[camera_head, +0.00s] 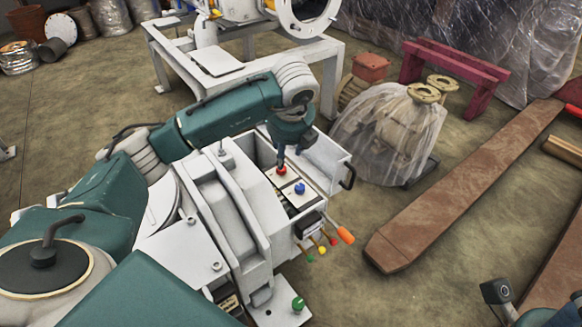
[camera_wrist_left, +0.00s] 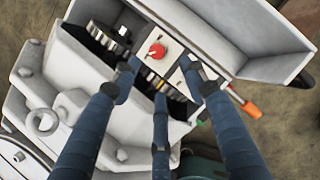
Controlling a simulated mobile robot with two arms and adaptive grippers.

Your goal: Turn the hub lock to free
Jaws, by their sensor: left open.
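A grey machine housing (camera_head: 240,205) has an open-topped box with a red knob (camera_head: 281,170) and a blue knob (camera_head: 299,188) on pale plates inside. No readable label shows which part is the hub lock. My left gripper (camera_head: 283,150) reaches down over the box, close above the red knob. In the left wrist view, its dark blue fingers (camera_wrist_left: 160,85) are spread apart with nothing between them. The red knob (camera_wrist_left: 157,50) shows beyond the fingertips, with toothed gears beside its plate. The blue knob cannot be made out there. My right gripper's fingers are not seen.
The box's raised lid (camera_head: 322,160) stands at its right. Small levers with coloured tips (camera_head: 322,250) and an orange handle (camera_head: 345,235) stick out in front. A green knob (camera_head: 297,304) is lower down. A plastic-wrapped part (camera_head: 390,130) and a rusty beam (camera_head: 465,185) lie to the right.

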